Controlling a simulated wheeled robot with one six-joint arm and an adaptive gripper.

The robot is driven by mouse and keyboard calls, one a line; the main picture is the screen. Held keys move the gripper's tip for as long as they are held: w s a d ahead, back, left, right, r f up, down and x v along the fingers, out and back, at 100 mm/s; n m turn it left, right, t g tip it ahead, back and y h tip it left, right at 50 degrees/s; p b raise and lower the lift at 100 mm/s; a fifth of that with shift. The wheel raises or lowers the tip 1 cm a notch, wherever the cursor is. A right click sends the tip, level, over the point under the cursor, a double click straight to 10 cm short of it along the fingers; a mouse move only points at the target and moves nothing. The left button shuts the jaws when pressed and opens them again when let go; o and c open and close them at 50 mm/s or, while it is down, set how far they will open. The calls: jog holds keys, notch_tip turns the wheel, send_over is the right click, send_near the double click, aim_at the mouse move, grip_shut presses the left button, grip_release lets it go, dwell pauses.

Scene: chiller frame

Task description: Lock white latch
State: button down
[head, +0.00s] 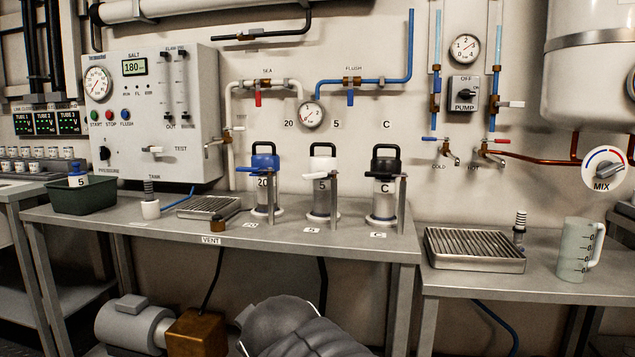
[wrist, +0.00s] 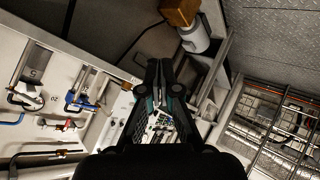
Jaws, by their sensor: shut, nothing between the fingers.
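The white-topped canister (head: 321,190) stands upright on the steel bench, in the middle of a row of three, with a "5" on the wall above it and a "5" tag in front. A grey upright lever (head: 334,197) runs down its right side; I cannot tell whether this latch is locked. In the wrist view the white-topped canister (wrist: 22,96) seems to be at the far left, tilted by the camera. My gripper (wrist: 160,68) is shut and empty, well to the right of the canisters in that view. It is not visible in the head view.
A blue-topped canister (head: 265,185) stands left of the white one and a black-topped canister (head: 385,190) right of it. A drip tray (head: 208,207) lies further left. The bench front (head: 340,246) is mostly clear.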

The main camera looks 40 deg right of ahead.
aim_at(317, 176)
jog(key=w+d+r+n+t+h+b, duration=0.15)
jog(key=w+d+r+n+t, duration=0.25)
jog(key=w+d+r+n, duration=0.4)
jog(key=w+d+r+n+t+h+b, duration=0.15)
jog(key=w+d+r+n+t, duration=0.3)
jog(key=r, duration=0.45)
jog(key=s+d+r+n+y+p, duration=0.1)
jog(key=s+d+n+y, duration=0.2)
jog(key=d+n, duration=0.6)
jog(key=s+d+r+n+y, duration=0.1)
jog(key=s+d+n+y, duration=0.25)
jog(key=d+n, duration=0.6)
jog(key=shift+n, duration=0.8)
jog(key=w, duration=0.4)
jog(key=w+a+p, duration=0.1)
jog(key=w, duration=0.4)
jog(key=w+a+p, duration=0.1)
jog(key=w, duration=0.4)
jog(key=shift+a+f, duration=0.15)
jog(key=shift+f, duration=0.05)
jog(key=shift+h+b, duration=0.3)
jog(key=shift+h, duration=0.05)
